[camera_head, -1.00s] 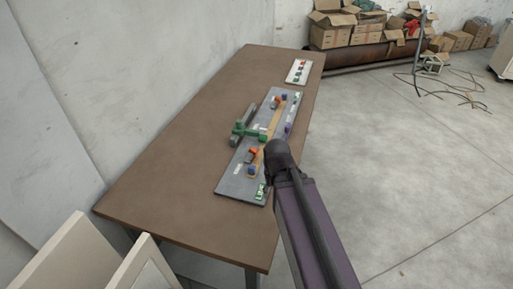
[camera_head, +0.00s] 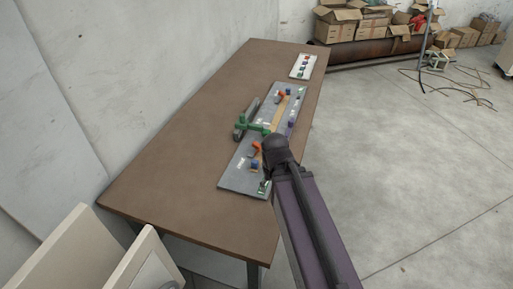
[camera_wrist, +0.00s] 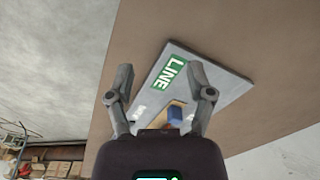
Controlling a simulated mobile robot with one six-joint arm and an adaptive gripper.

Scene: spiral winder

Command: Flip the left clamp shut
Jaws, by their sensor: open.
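A grey board (camera_head: 237,178) lies on the brown table with a tan strip along it. Near its closer end sit an orange lever-like part (camera_head: 256,147) and a blue block (camera_head: 254,165); a similar orange part (camera_head: 280,95) sits near the far end. Which is the left clamp, and whether it is shut, I cannot tell. In the wrist view, my gripper (camera_wrist: 160,74) is open and empty, with its fingers apart over the board end marked LINE (camera_wrist: 169,74). A blue block (camera_wrist: 174,115) shows between the fingers.
A small white panel (camera_head: 302,67) lies at the table's far end. The brown table (camera_head: 165,165) is bare left of the board. A wall borders its left side.

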